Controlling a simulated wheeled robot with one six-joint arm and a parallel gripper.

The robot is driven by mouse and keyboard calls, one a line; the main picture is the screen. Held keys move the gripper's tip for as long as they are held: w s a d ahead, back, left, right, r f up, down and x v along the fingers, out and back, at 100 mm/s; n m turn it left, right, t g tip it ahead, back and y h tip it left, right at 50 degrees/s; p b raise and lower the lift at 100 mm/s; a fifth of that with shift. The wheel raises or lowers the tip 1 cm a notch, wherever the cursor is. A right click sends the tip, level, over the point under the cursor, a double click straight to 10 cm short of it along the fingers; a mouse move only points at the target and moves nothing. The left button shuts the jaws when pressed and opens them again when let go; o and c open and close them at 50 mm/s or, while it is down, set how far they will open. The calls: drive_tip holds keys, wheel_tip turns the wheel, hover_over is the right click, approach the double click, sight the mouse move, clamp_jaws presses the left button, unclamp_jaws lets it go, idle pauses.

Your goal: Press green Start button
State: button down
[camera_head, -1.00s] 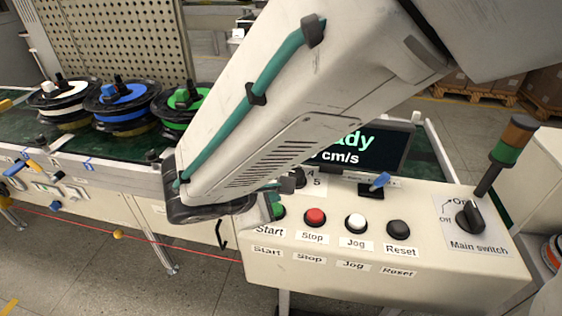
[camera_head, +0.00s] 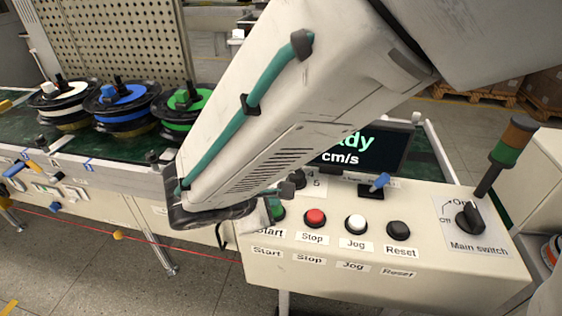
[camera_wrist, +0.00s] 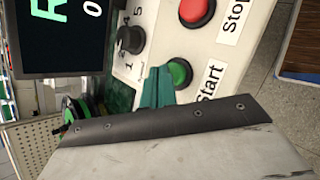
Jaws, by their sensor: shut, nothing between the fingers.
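The green Start button (camera_head: 277,211) is on the left of the sloped control panel (camera_head: 330,268), partly covered by my arm in the head view. In the wrist view the green button (camera_wrist: 180,72) shows more clearly, right beside the teal fingertips of my gripper (camera_wrist: 160,84). The fingers are shut with nothing between them. They overlap the button's near edge in that view; I cannot tell whether they touch it. In the head view my gripper is mostly hidden behind my arm.
A red Stop button (camera_head: 315,217), white Jog button (camera_head: 355,223) and black Reset button (camera_head: 398,230) run to the right of Start. The main switch (camera_head: 470,218) is further right. A dark knob (camera_wrist: 130,39) and a screen (camera_head: 375,148) stand behind. Spools (camera_head: 122,105) sit on the conveyor.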

drive_tip(key=shift+f, duration=0.5)
idle(0.8)
drive_tip(key=shift+r, duration=0.95)
drive_tip(key=shift+r, duration=2.5)
